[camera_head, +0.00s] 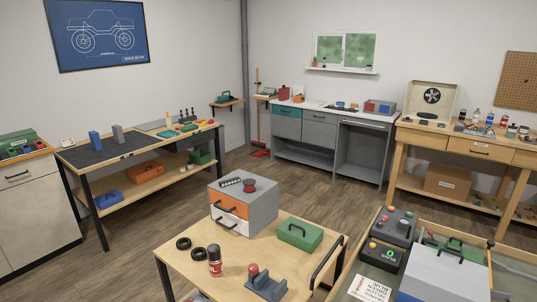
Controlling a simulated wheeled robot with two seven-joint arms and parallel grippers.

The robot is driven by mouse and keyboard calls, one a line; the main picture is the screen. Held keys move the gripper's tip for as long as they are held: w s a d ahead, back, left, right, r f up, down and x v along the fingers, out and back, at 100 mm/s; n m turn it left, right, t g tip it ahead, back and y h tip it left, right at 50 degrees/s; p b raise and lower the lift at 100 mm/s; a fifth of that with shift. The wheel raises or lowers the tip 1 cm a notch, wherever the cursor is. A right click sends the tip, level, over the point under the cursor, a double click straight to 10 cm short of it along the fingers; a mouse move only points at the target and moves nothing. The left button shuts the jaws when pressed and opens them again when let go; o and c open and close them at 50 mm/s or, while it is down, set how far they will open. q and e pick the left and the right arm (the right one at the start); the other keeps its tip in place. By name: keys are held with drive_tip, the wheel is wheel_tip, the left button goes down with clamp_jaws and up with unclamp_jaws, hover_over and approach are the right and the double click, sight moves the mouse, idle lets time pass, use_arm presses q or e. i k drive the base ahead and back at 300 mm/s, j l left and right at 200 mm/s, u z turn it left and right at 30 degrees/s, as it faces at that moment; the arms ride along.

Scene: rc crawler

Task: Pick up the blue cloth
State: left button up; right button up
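I cannot pick out a blue cloth for certain in the head view. Small blue items (345,106) lie on the far counter, but they are too small to tell whether one is a cloth. Neither of my grippers is in view.
A wooden table (180,262) stands in front, holding a grey drawer box (262,207), a green case (300,236), black rings and a spray can (214,262). A cart with grey boxes (440,277) is at lower right. Benches line the walls. Wooden floor (310,192) lies open between.

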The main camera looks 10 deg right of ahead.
sight(384, 109)
drive_tip(key=i+j+u, duration=0.4)
drive_tip(key=j, duration=0.2)
drive_tip(key=i+j+u, duration=0.85)
drive_tip(key=i+j, duration=0.15)
drive_tip(key=i, duration=0.4)
drive_tip(key=i+j, duration=0.15)
drive_tip(key=i, duration=0.45)
drive_tip(key=i+j, duration=0.15)
drive_tip(key=i, duration=0.4)
drive_tip(key=i+l+z, duration=0.2)
drive_tip(key=i+z, duration=0.25)
drive_tip(key=i+l+z, duration=0.15)
drive_tip(key=z, duration=0.35)
drive_tip(key=i+j+z, duration=0.1)
drive_tip(key=i+z, duration=0.35)
drive_tip(key=i+j+z, duration=0.2)
drive_tip(key=i+z, duration=0.15)
drive_tip(key=z, duration=0.15)
drive_tip(key=i+l+z, duration=0.15)
drive_tip(key=i+z, duration=0.2)
drive_tip(key=i, duration=0.5)
drive_tip(key=i+z, duration=0.4)
drive_tip(key=i, duration=2.1)
drive_tip(key=i+z, duration=0.15)
drive_tip(key=i, duration=0.4)
drive_tip(key=i+z, duration=0.15)
drive_tip(key=i, duration=0.4)
drive_tip(key=i+j+z, duration=0.15)
drive_tip(key=i, duration=0.4)
